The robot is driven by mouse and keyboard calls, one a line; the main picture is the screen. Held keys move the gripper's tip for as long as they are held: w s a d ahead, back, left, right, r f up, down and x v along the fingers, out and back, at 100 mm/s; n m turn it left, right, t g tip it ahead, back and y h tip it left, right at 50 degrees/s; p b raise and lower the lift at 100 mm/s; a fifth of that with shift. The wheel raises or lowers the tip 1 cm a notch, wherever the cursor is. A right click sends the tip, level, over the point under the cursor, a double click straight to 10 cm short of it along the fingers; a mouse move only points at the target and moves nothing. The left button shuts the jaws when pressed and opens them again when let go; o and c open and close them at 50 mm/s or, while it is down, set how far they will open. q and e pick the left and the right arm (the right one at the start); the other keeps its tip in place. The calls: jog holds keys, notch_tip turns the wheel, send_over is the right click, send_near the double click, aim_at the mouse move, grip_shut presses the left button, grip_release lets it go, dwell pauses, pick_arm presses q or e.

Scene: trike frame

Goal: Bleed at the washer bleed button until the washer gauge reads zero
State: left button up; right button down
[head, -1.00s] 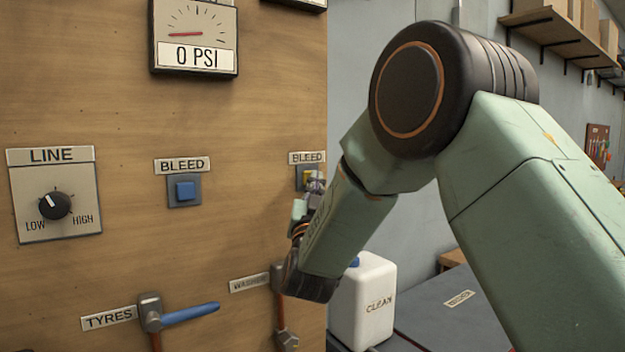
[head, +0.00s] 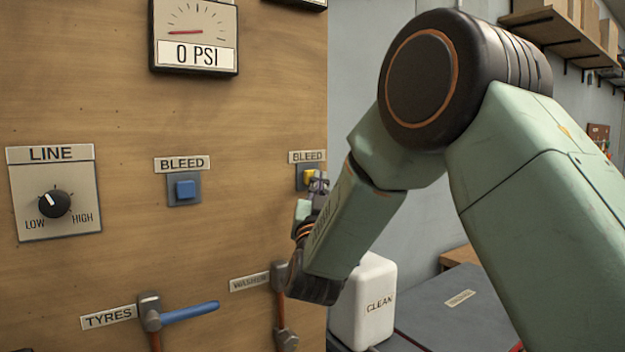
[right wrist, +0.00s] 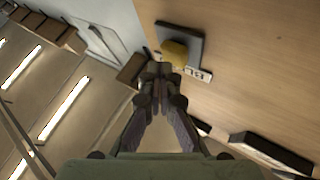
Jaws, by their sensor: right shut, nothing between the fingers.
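The washer bleed button (head: 309,176) is a yellow button on a grey plate at the right edge of the wooden panel, under a BLEED label. It also shows in the right wrist view (right wrist: 174,52). My right gripper (head: 319,184) is shut and empty, beside the button; in the right wrist view its fingertips (right wrist: 160,72) point at the button and partly overlap it. I cannot tell whether they touch it. Only the bottom edge of a second gauge (head: 306,3) shows at the top of the head view, so its reading is hidden. My left gripper is not in view.
A gauge (head: 194,35) reads 0 PSI. A blue bleed button (head: 186,189), the LINE knob (head: 55,204) and the blue TYRES lever (head: 190,312) are on the panel. My arm partly hides the WASHER valve (head: 279,275). A white CLEAN jug (head: 363,300) stands right of the panel.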

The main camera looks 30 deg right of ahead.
jog(key=shift+s, duration=0.4)
jog(key=shift+s+d+b, duration=0.2)
jog(key=shift+s+b, duration=0.2)
jog(key=shift+s, duration=2.05)
